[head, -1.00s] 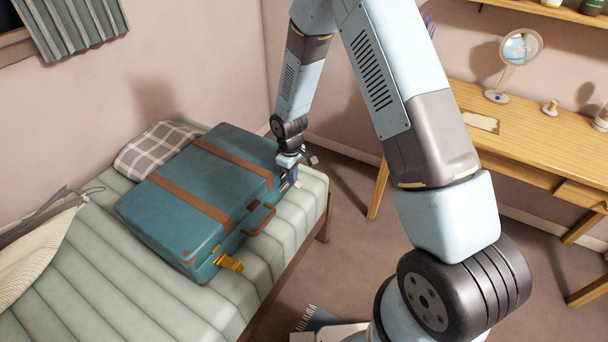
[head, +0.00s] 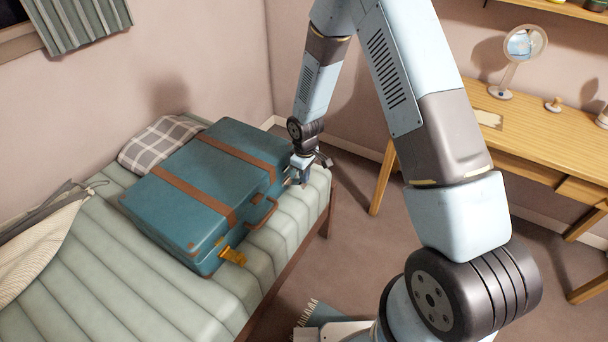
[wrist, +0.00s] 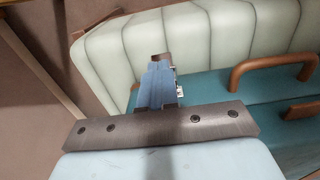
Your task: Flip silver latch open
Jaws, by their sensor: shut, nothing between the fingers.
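The teal suitcase (head: 190,210) with brown straps lies closed on the bed, its handle side toward the bed's front edge. A gold latch (head: 231,256) sticks out at the near end of that side. My gripper (head: 303,176) is at the far end of that side, shut and empty. In the wrist view, its blue fingers (wrist: 155,86) are together beside a small silver piece (wrist: 180,89), apparently the silver latch, at the suitcase's edge. The fingers partly hide it, so its position and any contact are unclear. The brown handle (wrist: 270,68) is to the right.
The pale quilted bed (head: 130,270) carries a plaid pillow (head: 160,142) behind the suitcase and a striped cloth (head: 40,240) at the left. A wooden desk (head: 540,135) with a round mirror (head: 523,45) stands at the right. Floor shows between bed and desk.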

